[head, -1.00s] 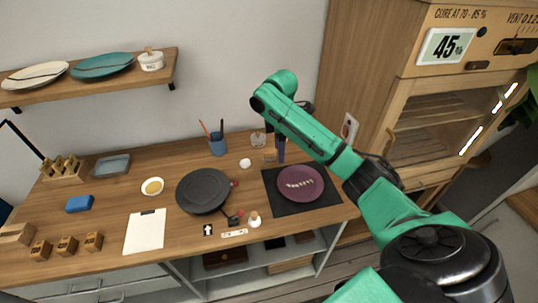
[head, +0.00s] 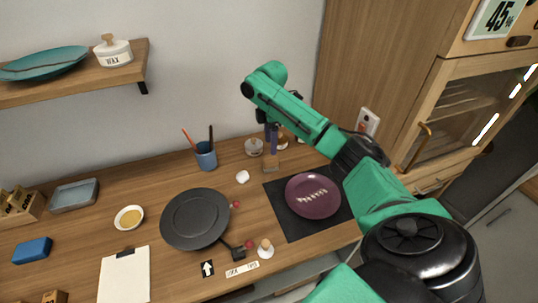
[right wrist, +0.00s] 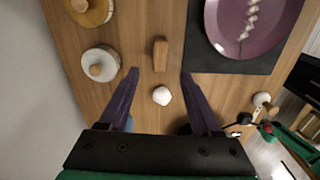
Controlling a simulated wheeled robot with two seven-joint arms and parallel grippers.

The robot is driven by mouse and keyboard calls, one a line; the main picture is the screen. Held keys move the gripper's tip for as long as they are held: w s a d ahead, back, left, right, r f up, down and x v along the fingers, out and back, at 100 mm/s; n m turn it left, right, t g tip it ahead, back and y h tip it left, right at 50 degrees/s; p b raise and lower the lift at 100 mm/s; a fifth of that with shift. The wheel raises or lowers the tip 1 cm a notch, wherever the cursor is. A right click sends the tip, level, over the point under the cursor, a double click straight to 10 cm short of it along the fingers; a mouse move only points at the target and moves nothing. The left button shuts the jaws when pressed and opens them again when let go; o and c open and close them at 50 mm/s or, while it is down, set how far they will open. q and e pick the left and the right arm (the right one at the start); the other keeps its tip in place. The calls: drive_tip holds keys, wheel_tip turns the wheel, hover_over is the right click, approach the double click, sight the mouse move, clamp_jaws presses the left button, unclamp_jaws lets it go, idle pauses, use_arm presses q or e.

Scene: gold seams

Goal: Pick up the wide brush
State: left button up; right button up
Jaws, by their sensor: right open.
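My right gripper (head: 271,142) points down over the back of the table, with its purple fingers apart and empty; the fingers also show in the right wrist view (right wrist: 160,73). A small wooden piece (right wrist: 160,54) lies just past and between the fingertips; it also shows in the head view (head: 271,166). I cannot tell whether it is the wide brush. A blue cup (head: 206,156), left of the gripper, holds a red stick and a dark stick whose lower ends are hidden. I cannot tell whether either is the wide brush. My left gripper is not in view.
A white lump (right wrist: 162,96) lies near the wooden piece. Lidded jars (right wrist: 100,64) stand by the wall. A purple plate (head: 312,196) sits on a dark mat (head: 282,220). A black round pan (head: 195,219) is left of it. A wooden cabinet (head: 370,60) rises at right.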

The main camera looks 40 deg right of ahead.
sight(271, 159)
wheel_tip(271, 159, down, 9)
drive_tip(key=shift+f+p, duration=0.1)
drive_tip(key=shift+p, duration=1.1)
drive_tip(key=shift+d+f, duration=0.1)
drive_tip(key=shift+f, duration=0.2)
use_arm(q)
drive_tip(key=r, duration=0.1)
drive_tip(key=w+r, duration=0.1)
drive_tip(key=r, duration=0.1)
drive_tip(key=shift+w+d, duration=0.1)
use_arm(e)
clamp_jaws()
